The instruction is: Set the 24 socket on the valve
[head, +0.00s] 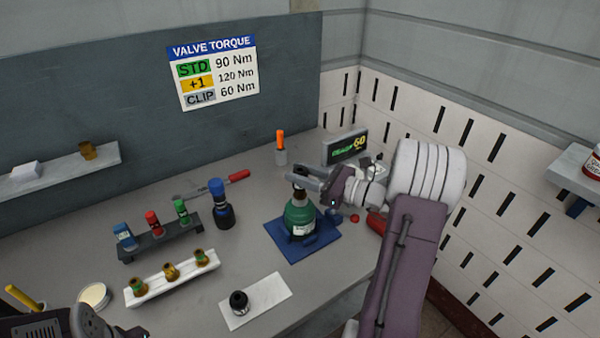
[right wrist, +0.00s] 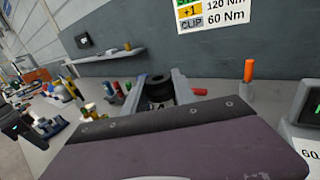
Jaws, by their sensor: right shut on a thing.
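My right gripper (head: 302,176) is shut on a black socket (head: 300,169), right over the top of the green cylinder (head: 300,217). The cylinder stands upright on a blue mat (head: 277,240). In the right wrist view, the black socket (right wrist: 158,87), with an open round top, sits between the two fingers. The fingers hide the valve, so I cannot tell whether the socket touches it. The number on the socket is not readable. Another black socket-like piece (head: 239,302) stands on a white sheet (head: 268,297). My left gripper (head: 140,334) only partly shows at the bottom edge, its fingers out of view.
A dark rack (head: 160,246) holds blue, red and green pieces. A white tray (head: 143,294) holds three brass fittings. A blue-topped dark bottle (head: 222,205), a red-handled tool (head: 237,176), an orange-handled tool (head: 281,141) and a display (head: 345,147) stand around. Torque sign (head: 213,73) hangs behind.

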